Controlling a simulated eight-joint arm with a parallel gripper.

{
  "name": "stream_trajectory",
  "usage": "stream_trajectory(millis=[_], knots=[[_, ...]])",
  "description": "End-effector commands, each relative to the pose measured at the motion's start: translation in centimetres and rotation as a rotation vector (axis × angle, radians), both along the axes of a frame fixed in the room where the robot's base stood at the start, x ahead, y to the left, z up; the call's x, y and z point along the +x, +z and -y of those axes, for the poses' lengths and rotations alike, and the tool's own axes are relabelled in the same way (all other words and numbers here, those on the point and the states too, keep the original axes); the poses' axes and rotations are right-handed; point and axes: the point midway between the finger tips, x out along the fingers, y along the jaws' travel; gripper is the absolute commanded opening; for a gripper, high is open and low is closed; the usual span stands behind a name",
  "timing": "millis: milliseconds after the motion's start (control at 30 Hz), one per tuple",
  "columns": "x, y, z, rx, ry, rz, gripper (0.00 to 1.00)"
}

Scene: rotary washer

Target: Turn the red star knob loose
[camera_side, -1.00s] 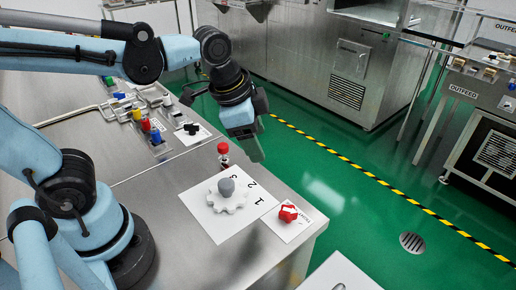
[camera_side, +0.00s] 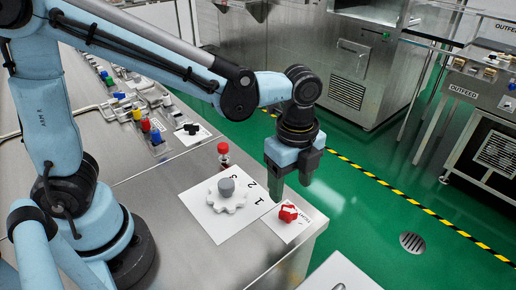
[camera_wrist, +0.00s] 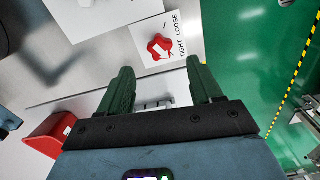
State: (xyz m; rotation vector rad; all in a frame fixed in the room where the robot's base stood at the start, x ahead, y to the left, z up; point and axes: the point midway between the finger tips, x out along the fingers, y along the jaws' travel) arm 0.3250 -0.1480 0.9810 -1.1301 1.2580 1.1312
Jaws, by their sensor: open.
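The red star knob (camera_side: 288,213) sits on a small white card (camera_side: 298,226) near the front right corner of the steel bench. In the wrist view the knob (camera_wrist: 160,47) carries a white arrow, and its card reads TIGHT and LOOSE. I cannot tell exactly which word the arrow points at. My gripper (camera_side: 290,188) points down above and just behind the knob, apart from it. In the wrist view the green fingers of my gripper (camera_wrist: 159,66) are spread and empty, with the knob beyond the fingertips.
A white gear dial with a grey knob (camera_side: 226,187) stands on a numbered white sheet left of the red knob. A red-capped vial (camera_side: 223,153) stands behind it. Coloured switches (camera_side: 145,125) line the back left. A red bin (camera_wrist: 47,133) shows in the wrist view.

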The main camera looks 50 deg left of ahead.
Motion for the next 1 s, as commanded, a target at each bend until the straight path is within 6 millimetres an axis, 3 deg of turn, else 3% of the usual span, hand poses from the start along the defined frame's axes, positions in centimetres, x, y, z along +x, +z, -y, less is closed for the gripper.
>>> stream_trajectory(millis=[300,500,900,1000], knots=[[0.0,-4.7,0.0,0.000,0.001,0.001,0.65],[0.1,-6.5,0.0,0.000,0.001,0.001,0.65],[0.0,-7.0,0.0,0.000,0.001,0.001,0.65],[0.0,-7.0,0.0,0.000,0.001,0.001,0.51]])
